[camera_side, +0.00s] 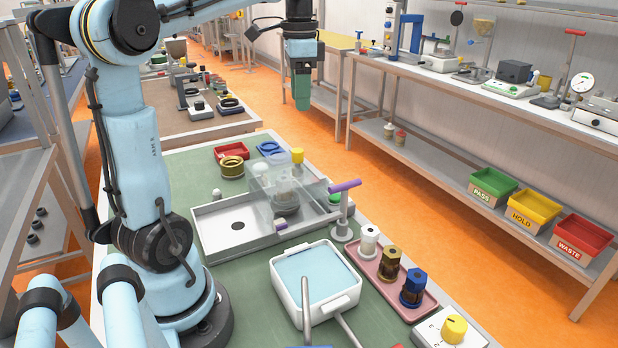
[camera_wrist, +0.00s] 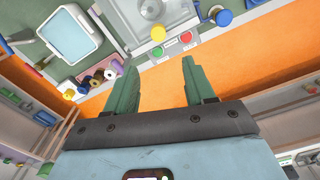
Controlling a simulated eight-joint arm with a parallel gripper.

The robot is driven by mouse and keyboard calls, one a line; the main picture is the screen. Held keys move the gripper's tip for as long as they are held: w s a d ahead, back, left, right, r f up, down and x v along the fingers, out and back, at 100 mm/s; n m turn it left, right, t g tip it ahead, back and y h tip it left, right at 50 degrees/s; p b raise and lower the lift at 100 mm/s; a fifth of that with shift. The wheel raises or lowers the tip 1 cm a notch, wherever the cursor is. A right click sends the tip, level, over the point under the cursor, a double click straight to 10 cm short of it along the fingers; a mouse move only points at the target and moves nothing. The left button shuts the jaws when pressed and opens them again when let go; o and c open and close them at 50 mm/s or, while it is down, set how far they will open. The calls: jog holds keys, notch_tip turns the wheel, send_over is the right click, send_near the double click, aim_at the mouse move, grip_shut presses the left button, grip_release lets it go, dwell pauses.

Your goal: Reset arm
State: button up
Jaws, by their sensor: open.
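My gripper (camera_side: 302,98) hangs pointing down in the side view, high above the back right edge of the green-topped workbench (camera_side: 378,322). In the wrist view my gripper (camera_wrist: 160,72) shows two green fingers spread apart with nothing between them. Below it are orange floor and the bench edge. A pink tray (camera_side: 418,304) on the bench holds a white piece (camera_side: 369,242), a brown piece (camera_side: 389,263) and a blue piece (camera_side: 413,287), all upright and well clear of my gripper.
A white basin with a pale blue inside (camera_side: 316,276) stands front centre. Behind it are a grey tray (camera_side: 213,236) with a clear cover (camera_side: 268,185) and a purple-handled stand (camera_side: 344,212). Shelves with green, yellow and red bins (camera_side: 582,240) line the right wall.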

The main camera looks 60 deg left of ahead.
jog(key=s+d+f+n+t, duration=0.1)
jog(key=d+f+t, duration=0.2)
jog(key=d+f, duration=0.3)
jog(key=s+d+f+n+t, duration=0.2)
jog(key=d+f+t, duration=0.2)
jog(key=d, duration=1)
notch_tip(320, 180, down, 3)
jog(key=shift+f+n, duration=0.1)
jog(key=shift+n, duration=0.2)
